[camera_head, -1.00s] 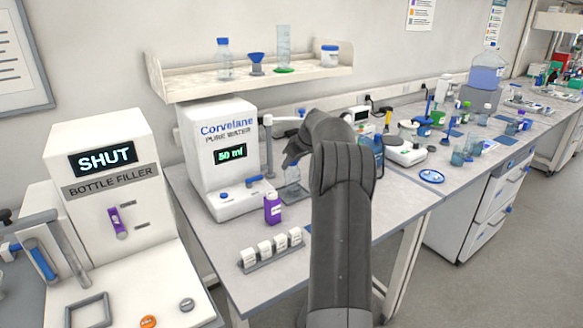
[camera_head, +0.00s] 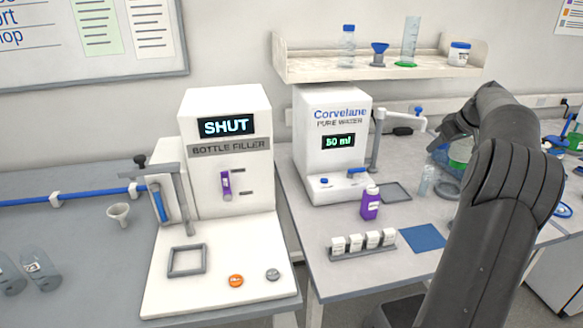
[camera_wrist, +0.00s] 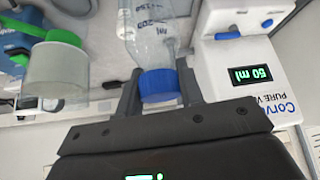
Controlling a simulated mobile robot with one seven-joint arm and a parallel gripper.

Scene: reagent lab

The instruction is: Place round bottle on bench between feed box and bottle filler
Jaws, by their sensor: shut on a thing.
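A clear bottle with a blue cap shows in the wrist view (camera_wrist: 153,42). My gripper (camera_wrist: 160,88) is shut on it near the cap. In the head view my own arm hides most of the gripper. A clear bottle (camera_head: 427,180) below the wrist, right of the water dispenser's tray, looks like the held one, but I cannot be sure. The white bottle filler (camera_head: 225,150) stands on the left bench, and its display reads SHUT. Nothing in view is clearly a feed box. A blue pipe (camera_head: 90,198) runs from the filler to the left edge.
A water dispenser (camera_head: 333,150), purple bottle (camera_head: 370,204) and rack (camera_head: 362,245) stand on the right bench. A shelf (camera_head: 380,68) hangs above.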

